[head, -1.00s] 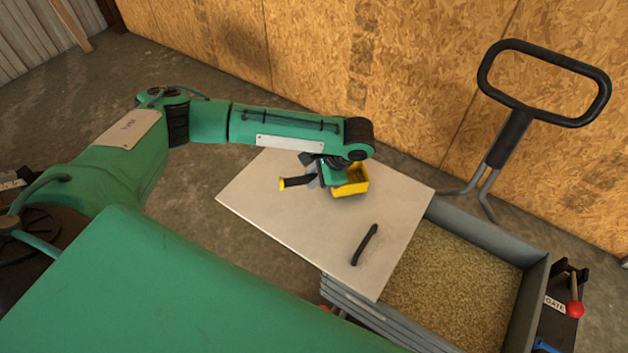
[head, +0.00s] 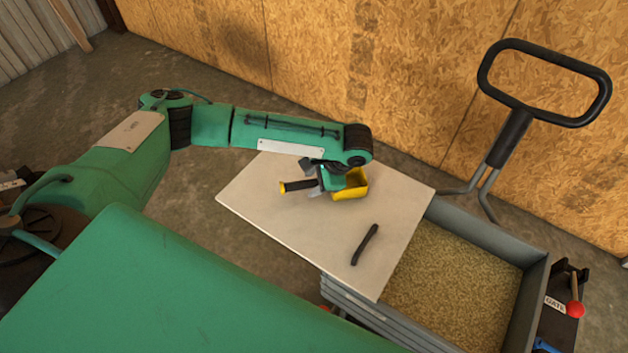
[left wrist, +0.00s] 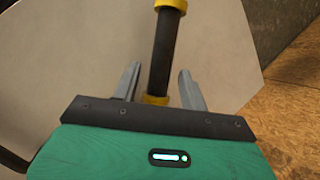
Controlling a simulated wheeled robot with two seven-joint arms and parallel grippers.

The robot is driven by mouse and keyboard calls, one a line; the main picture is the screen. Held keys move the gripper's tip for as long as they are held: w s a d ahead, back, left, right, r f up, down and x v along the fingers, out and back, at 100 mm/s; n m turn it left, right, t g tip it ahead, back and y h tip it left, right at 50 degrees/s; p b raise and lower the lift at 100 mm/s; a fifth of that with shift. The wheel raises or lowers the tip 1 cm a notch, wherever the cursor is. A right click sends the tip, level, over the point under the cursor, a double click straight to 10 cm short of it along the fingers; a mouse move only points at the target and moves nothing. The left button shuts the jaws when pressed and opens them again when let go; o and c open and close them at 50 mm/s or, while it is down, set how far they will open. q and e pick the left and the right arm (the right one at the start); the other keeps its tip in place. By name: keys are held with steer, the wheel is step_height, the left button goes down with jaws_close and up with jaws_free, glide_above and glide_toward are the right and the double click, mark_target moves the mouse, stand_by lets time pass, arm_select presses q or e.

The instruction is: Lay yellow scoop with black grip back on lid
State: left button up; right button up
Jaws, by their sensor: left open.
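The yellow scoop (head: 350,186) with a black grip (head: 300,185) lies on the pale lid (head: 270,215) in the head view. My left gripper (head: 318,180) is at the scoop, close above the lid, and partly hides it. In the left wrist view my left gripper (left wrist: 157,88) is open. The black grip (left wrist: 162,50) runs between its two fingers, with visible gaps on both sides. The yellow scoop's bowl is hidden in the left wrist view. The lid (left wrist: 80,50) shows behind the grip there. My right gripper is not in view.
A black handle (head: 364,245) is on the lid. The lid covers part of a grey bin (head: 535,275) of grain (head: 450,275). A black-topped push handle (head: 545,120) stands behind, near the board wall (head: 400,80). A red-knobbed lever (head: 575,308) is at right.

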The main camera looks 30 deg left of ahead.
arm_select(q)
steer(key=p+v, duration=0.1)
steer(key=v, duration=1.1)
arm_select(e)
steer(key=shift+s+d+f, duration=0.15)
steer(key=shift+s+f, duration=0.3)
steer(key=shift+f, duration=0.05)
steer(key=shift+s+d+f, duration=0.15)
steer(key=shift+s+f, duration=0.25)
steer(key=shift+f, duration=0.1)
